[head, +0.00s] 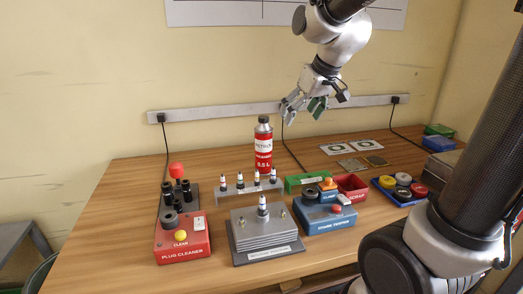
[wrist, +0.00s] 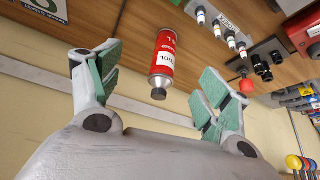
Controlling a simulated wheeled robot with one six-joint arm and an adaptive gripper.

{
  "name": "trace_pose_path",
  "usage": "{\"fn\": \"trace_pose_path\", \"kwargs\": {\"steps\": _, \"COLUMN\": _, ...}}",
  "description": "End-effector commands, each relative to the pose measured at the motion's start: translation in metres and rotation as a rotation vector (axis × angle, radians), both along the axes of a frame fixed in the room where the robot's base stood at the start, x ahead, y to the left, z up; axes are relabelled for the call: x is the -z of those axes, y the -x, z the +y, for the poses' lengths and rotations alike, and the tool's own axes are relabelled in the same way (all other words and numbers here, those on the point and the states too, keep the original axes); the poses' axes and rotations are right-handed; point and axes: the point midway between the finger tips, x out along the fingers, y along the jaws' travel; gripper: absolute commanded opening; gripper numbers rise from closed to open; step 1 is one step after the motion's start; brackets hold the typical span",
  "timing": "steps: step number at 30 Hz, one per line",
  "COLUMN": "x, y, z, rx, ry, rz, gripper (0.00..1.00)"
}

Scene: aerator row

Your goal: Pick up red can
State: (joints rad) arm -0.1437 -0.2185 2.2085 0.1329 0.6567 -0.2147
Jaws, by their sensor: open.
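The red can (head: 264,149) is a tall red, white-banded canister with a dark cap, labelled petrol. It stands upright at the back of the wooden table in the head view. In the wrist view the red can (wrist: 165,52) appears upside down, in the gap between the fingers but beyond them. My gripper (head: 305,106) is open and empty, above the table and up to the right of the can. Its green-padded fingers show in the wrist view, and neither touches the can.
A grey rack (head: 247,191) of spark plugs stands just in front of the can. A red plug cleaner (head: 182,239) is at front left, and a blue tester (head: 325,216) is to the right. A green bin (head: 304,181) sits near the can's right. A power rail runs along the wall behind.

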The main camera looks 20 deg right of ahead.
Motion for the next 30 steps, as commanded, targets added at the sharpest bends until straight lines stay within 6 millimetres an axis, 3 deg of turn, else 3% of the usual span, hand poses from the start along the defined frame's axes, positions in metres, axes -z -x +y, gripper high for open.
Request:
{"fn": "trace_pose_path", "kwargs": {"steps": 1, "x": 0.008, "y": -0.027, "z": 0.014, "rx": -0.029, "ry": -0.002, "rz": -0.007, "gripper": 0.78}}
{"fn": "trace_pose_path", "kwargs": {"steps": 3, "x": 0.016, "y": -0.057, "z": 0.03, "rx": -0.062, "ry": -0.003, "rz": -0.027, "gripper": 0.78}}
{"fn": "trace_pose_path", "kwargs": {"steps": 6, "x": 0.025, "y": -0.088, "z": 0.047, "rx": -0.094, "ry": -0.004, "rz": -0.051, "gripper": 0.78}}
{"fn": "trace_pose_path", "kwargs": {"steps": 9, "x": 0.033, "y": -0.104, "z": 0.057, "rx": -0.109, "ry": -0.005, "rz": -0.064, "gripper": 0.78}}
{"fn": "trace_pose_path", "kwargs": {"steps": 17, "x": 0.06, "y": -0.121, "z": 0.064, "rx": -0.114, "ry": -0.004, "rz": -0.067, "gripper": 0.78}}
{"fn": "trace_pose_path", "kwargs": {"steps": 24, "x": 0.096, "y": -0.13, "z": 0.066, "rx": -0.113, "ry": -0.004, "rz": -0.066, "gripper": 0.78}}
{"fn": "trace_pose_path", "kwargs": {"steps": 30, "x": 0.107, "y": -0.137, "z": 0.069, "rx": -0.115, "ry": -0.004, "rz": -0.069, "gripper": 0.78}}
